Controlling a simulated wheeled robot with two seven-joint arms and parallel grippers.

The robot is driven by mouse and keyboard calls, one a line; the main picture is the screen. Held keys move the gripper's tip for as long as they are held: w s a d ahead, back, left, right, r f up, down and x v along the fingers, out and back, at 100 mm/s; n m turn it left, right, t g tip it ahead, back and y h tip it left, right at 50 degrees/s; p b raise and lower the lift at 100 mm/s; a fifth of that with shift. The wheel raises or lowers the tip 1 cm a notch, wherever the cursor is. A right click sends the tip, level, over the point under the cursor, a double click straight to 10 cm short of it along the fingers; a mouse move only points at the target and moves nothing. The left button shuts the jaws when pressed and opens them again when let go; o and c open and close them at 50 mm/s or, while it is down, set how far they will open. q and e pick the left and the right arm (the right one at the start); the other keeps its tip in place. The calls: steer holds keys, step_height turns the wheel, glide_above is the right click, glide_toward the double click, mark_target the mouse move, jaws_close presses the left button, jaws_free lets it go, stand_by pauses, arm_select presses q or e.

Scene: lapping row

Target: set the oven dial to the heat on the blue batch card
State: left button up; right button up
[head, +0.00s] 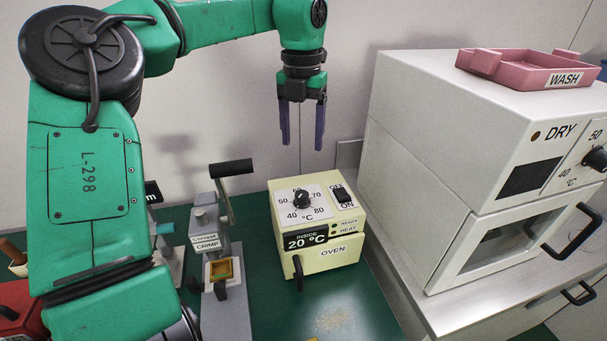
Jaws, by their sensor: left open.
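The cream oven (333,258) stands on the green bench top, with a black dial (301,200) on its sloped top panel. The scale around the dial runs from 40 to 80 °C; I cannot clearly tell which mark the dial points to. A black OFF/ON switch (342,194) sits right of the dial. The oven display (305,240) reads INSIDE 20 °C. My left gripper (302,144) is open and empty, fingers pointing down, above and behind the oven, apart from the dial. I see no blue batch card. My right gripper is not in view.
A grey crimp press (212,245) with a raised black lever stands left of the oven. A large white DRY cabinet (430,155) with its own dial stands at right, a pink WASH tray (530,70) on top. The bench (275,315) before the oven is mostly clear.

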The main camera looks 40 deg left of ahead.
arm_select(q)
glide_toward(302, 194)
steer(key=shift+s+d+f, duration=0.25)
steer(key=shift+s+f, duration=0.05)
steer(key=shift+s, duration=0.1)
steer(key=f, duration=0.5)
steer(key=f+p, duration=0.1)
steer(key=f, duration=0.1)
steer(key=shift+w+a+f, duration=0.3)
steer(key=shift+w, duration=0.1)
steer(key=shift+s+d+f, duration=0.1)
steer(key=shift+f, duration=0.15)
steer(key=shift+c, duration=0.3)
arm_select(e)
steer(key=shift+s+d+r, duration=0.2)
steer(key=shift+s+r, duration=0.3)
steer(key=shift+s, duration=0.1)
arm_select(q)
jaws_close()
